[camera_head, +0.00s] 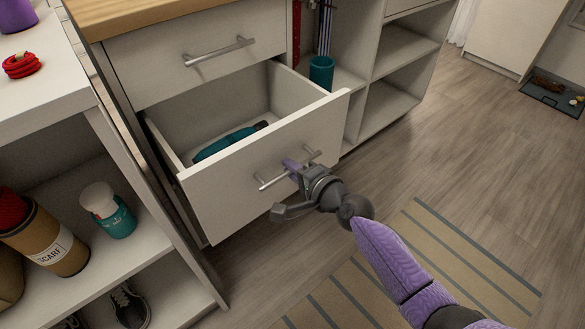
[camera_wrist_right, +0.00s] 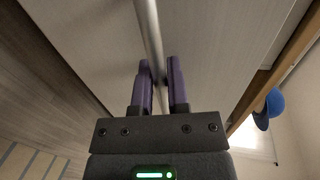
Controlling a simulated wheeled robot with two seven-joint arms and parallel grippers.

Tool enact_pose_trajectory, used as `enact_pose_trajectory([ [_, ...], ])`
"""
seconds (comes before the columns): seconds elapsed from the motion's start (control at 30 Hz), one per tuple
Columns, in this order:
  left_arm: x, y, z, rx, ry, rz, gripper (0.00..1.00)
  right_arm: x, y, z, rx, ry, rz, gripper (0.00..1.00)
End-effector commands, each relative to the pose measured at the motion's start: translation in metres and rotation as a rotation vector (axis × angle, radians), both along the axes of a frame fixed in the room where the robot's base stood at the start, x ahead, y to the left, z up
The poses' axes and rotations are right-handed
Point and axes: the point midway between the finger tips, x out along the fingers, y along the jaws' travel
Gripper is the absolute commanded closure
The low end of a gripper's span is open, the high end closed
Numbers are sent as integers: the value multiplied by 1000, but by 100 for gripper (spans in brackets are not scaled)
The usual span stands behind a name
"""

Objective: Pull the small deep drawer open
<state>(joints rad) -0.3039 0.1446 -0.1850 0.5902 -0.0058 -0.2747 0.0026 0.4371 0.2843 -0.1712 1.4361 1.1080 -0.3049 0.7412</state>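The deep drawer (camera_head: 265,165) under the wood-topped counter is pulled well out, and its inside shows. A teal item (camera_head: 225,143) lies in it. Its metal bar handle (camera_head: 272,182) is on the front panel; the bar also shows in the right wrist view (camera_wrist_right: 149,30). My right gripper (camera_head: 292,168) is at the middle of this handle. My left gripper is not in view.
A closed drawer (camera_head: 195,50) with its own handle sits above. Open cubbies (camera_head: 400,50) with a teal cup (camera_head: 321,72) are to the right. A white shelf (camera_head: 60,90) with bottles stands close on the left. The floor around the striped rug (camera_head: 420,255) is clear.

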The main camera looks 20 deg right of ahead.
Motion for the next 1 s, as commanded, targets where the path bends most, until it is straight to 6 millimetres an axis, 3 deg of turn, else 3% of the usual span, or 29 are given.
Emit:
enact_pose_trajectory([
  [0.03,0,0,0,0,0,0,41,0,0,0,0,0,0,68],
  [0.13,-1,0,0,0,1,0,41,0,0,0,0,0,0,50],
  [0.43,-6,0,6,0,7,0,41,-6,-2,3,0,0,0,50],
  [0.8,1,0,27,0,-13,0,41,-78,-29,20,-3,1,2,50],
  [1.0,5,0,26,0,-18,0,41,-91,-33,22,0,0,0,50],
])
